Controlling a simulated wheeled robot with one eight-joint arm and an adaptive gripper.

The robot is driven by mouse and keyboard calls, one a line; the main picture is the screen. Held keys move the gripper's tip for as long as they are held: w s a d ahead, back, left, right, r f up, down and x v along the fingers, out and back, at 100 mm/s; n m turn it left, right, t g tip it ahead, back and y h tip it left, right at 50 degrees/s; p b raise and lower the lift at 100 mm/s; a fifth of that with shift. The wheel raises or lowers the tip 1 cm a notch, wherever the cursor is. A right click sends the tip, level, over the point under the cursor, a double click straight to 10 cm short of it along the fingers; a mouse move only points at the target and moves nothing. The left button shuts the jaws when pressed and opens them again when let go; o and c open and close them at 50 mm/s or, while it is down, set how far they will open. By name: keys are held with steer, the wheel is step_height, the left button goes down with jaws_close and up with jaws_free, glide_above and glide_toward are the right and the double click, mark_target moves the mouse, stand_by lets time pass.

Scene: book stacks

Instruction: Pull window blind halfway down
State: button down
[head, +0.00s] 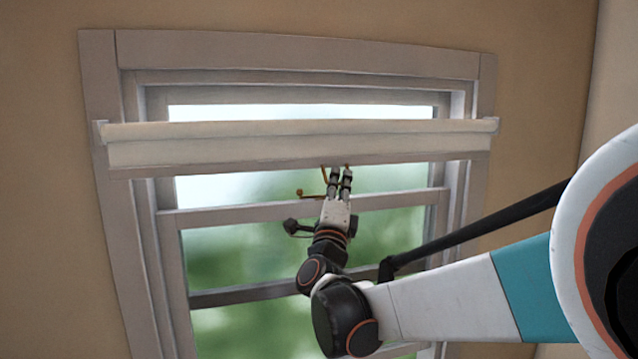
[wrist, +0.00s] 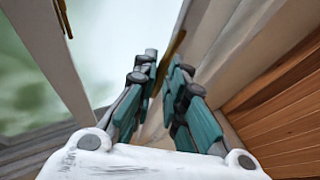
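The window blind (head: 300,147) is a pale band across the upper window in the head view, its lower edge just above my gripper. My gripper (head: 340,174) points up at that edge, near the middle of the blind. Its two fingers are close together with a narrow gap. In the wrist view, my gripper (wrist: 164,62) shows a thin brown strip (wrist: 173,50) at the gap between the fingertips. I cannot tell whether the fingers touch it. A small orange-brown piece (head: 346,167) shows at the fingertips in the head view. Contact with the blind cannot be made out.
The white window frame (head: 105,200) surrounds the glass, with crossbars (head: 255,213) behind my gripper. Blurred green shows through the panes. A tan wall (head: 45,180) lies to the left. Brown wooden boards (wrist: 285,115) fill the right of the wrist view.

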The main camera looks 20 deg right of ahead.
steer(key=shift+f, duration=0.1)
step_height(320, 180, down, 46)
steer(key=b, duration=3.5)
steer(key=shift+r+b, duration=0.2)
steer(key=shift+b, duration=0.15)
steer(key=c, duration=1.8)
jaws_free()
steer(key=shift+w, duration=0.15)
steer(key=shift+o, duration=0.2)
steer(key=v, duration=1.2)
steer(key=shift+r, duration=0.1)
